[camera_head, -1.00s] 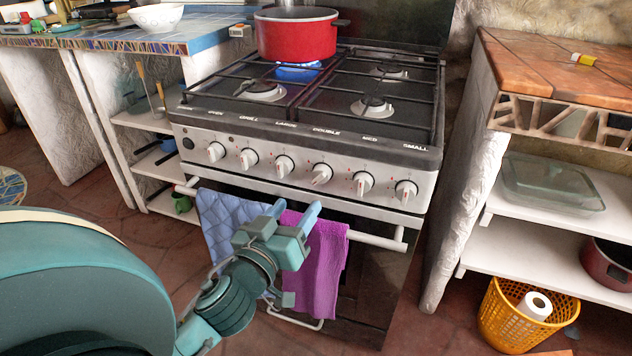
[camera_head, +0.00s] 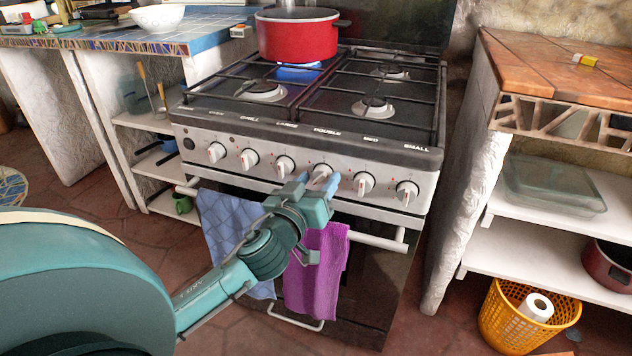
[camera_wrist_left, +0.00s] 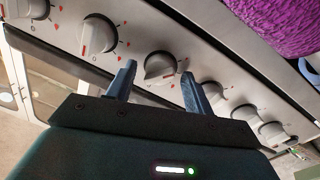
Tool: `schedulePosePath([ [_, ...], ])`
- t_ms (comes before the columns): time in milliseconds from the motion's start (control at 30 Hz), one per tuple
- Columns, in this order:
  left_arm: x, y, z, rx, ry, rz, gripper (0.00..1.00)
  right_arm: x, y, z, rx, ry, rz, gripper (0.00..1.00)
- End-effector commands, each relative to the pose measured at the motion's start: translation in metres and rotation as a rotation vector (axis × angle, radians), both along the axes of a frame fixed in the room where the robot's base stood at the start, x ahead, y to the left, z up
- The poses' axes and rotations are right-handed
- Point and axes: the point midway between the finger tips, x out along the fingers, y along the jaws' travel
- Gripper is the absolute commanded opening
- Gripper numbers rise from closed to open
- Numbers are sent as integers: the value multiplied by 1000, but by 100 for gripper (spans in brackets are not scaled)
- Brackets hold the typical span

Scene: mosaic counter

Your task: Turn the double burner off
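The stove's front panel (camera_head: 230,165) carries a row of white knobs. The knob under the DOUBLE label (camera_head: 320,176) is partly hidden by my left gripper (camera_head: 318,182) in the head view. In the left wrist view this knob (camera_wrist_left: 161,67) lies between the two blue fingertips of my left gripper (camera_wrist_left: 159,72). The fingers are open, with a gap on both sides of the knob. A blue flame (camera_head: 298,72) shows under the red pot (camera_head: 297,36) on the back left burner. My right gripper is not in view.
Neighbouring knobs sit close on both sides, one at the right (camera_head: 363,183) and one at the left (camera_head: 285,165). A blue towel (camera_head: 222,225) and a purple towel (camera_head: 318,265) hang on the oven rail just below. A shelf unit (camera_head: 540,190) stands to the right.

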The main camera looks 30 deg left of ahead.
Motion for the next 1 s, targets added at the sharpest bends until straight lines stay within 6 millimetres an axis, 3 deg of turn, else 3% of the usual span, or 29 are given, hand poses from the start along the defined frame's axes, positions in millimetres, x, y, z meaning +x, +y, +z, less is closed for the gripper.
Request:
schedulePosePath([
  [467, 0, 0, 0, 0, 0, 1, 12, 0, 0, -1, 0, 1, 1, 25],
  [767, 0, 0, 1, 31, 8, 1, 11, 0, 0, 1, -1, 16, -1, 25],
  [1000, 0, 1, 4, 155, 38, 3, 11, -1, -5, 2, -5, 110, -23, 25],
])
